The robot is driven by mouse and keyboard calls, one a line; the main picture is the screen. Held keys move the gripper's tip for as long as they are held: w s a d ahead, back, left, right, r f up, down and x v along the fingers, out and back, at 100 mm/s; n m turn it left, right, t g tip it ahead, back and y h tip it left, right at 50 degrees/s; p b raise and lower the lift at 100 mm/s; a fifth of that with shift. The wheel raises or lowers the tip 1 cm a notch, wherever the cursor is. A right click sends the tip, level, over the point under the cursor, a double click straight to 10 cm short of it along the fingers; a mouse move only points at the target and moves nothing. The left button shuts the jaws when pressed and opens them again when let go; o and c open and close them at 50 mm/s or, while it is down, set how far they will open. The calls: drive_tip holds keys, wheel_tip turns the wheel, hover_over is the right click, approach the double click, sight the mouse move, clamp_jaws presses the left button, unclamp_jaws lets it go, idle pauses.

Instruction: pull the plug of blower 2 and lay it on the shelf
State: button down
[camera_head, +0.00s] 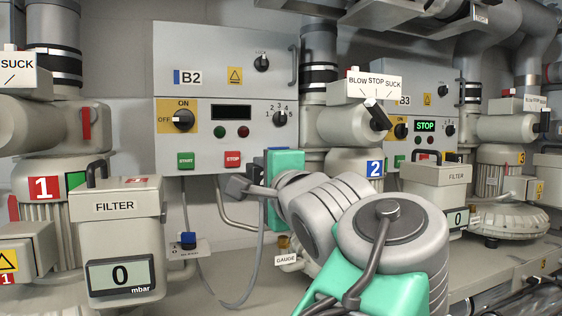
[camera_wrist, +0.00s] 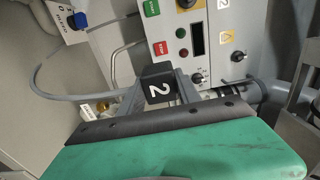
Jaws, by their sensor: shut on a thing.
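My gripper (camera_head: 246,187) is shut on a dark plug (camera_wrist: 157,84) marked 2, seen in the wrist view between the two fingers. The plug is held in the air in front of the lower part of the B2 control box (camera_head: 226,150). A grey cable (camera_head: 262,245) hangs in a loop below the gripper, over the shelf (camera_head: 225,285). A white socket box (camera_head: 190,251) with a blue part on top sits low on the wall, left of the gripper; the blue part also shows in the wrist view (camera_wrist: 80,20). Blower 2 (camera_head: 350,168) is partly hidden behind my arm.
A filter box (camera_head: 115,240) reading 0 stands on the left beside blower 1 (camera_head: 45,190). A gauge (camera_head: 284,250) stands on the shelf just left of my arm. Another filter box (camera_head: 435,190) stands at right. The B2 display (camera_head: 231,112) is dark. Bare shelf shows between left filter and gauge.

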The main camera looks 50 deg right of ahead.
drive_tip(key=shift+f+b, duration=11.15)
drive_tip(key=shift+f, duration=2.9)
drive_tip(key=shift+f+b, duration=0.95)
drive_tip(key=shift+f, duration=0.4)
drive_tip(key=shift+r, duration=0.1)
drive_tip(key=shift+r+p, duration=2.3)
drive_tip(key=shift+r, duration=0.15)
